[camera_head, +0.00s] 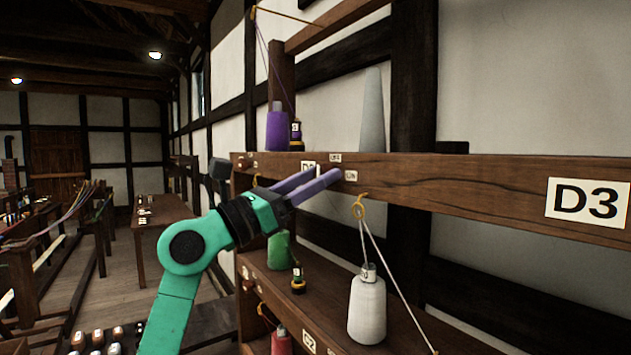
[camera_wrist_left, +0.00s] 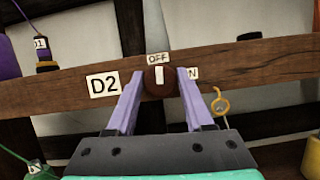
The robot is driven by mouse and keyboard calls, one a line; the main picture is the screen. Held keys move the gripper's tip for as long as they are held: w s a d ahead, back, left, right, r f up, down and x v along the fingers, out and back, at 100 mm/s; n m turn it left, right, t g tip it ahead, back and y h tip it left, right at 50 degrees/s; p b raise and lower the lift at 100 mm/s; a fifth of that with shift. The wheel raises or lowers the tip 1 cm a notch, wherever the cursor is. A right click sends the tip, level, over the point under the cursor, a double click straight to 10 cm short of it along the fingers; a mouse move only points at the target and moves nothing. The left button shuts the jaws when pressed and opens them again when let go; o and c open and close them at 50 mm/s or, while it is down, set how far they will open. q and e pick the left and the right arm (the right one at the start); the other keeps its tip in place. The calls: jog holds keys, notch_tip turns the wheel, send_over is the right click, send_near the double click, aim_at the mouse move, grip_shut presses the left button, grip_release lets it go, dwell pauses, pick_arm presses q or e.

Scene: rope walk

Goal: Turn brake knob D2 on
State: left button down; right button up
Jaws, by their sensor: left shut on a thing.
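Brake knob D2 (camera_wrist_left: 160,88) is a round dark red-brown knob on the front of a wooden rail (camera_wrist_left: 50,93) in the left wrist view. Its white mark stands upright, pointing at the OFF label (camera_wrist_left: 157,58) above it. The D2 label (camera_wrist_left: 102,85) is left of the knob. The ON label (camera_wrist_left: 194,73) is to its right, partly covered by a finger. My left gripper (camera_head: 327,174) has its purple fingers on both sides of the knob and is shut on it. In the head view the fingers hide the knob. My right gripper is not in view.
The rail runs right to a D3 sign (camera_head: 587,203). A yellow eyelet (camera_head: 359,205) with thread hangs just right of the fingers. Below are a white spool (camera_head: 367,310) and a green spool (camera_head: 278,250).

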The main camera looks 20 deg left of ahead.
pick_arm(q)
jog(key=m+g+h, duration=0.1)
jog(key=m, duration=0.2)
jog(key=m+g+b, duration=0.1)
jog(key=m, duration=0.2)
jog(key=m+g+h+b, duration=0.1)
jog(key=m+g, duration=0.1)
jog(key=m, duration=0.1)
jog(key=shift+a+h, duration=0.1)
jog(key=shift+h, duration=0.2)
jog(key=m+g, duration=0.1)
jog(key=m, duration=0.2)
jog(key=shift+r+m+g, duration=0.15)
jog(key=shift+m+g, duration=0.15)
jog(key=m+g+p, duration=0.1)
jog(key=m, duration=0.2)
jog(key=shift+r+p, duration=0.1)
jog(key=shift+p, duration=0.25)
jog(key=m+g+p, duration=0.1)
jog(key=m+p, duration=0.1)
jog(key=m, duration=0.1)
jog(key=shift+m+g, duration=0.3)
jog(key=shift+m, duration=0.1)
jog(key=shift+m+y+p, duration=0.45)
jog(key=shift+m+y, duration=0.25)
jog(key=shift+m, duration=0.3)
jog(key=shift+f, duration=0.2)
